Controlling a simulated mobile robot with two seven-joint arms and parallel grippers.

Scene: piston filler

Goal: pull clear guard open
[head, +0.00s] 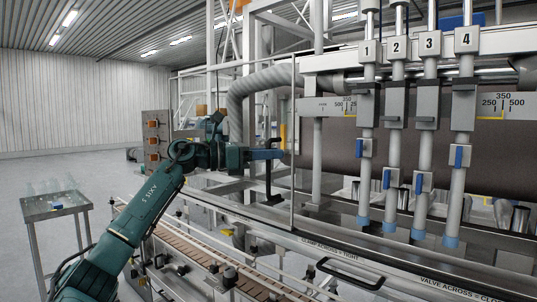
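The clear guard (293,190) is a see-through panel, and a thin pale upright edge of it shows left of the filling nozzles. A black upright bar handle (269,183) is beside that edge. My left gripper (273,155), dark blue, reaches in from the left and overlaps the upper part of this handle. Whether its fingers are closed around the handle cannot be made out. My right gripper is not in view.
Several numbered filling nozzles (425,150) stand at the right before a large dark cylinder (330,150). A conveyor (210,245) runs below my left arm. Another black handle (350,274) is on the lower front rail. A small table (55,205) stands left; open floor surrounds it.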

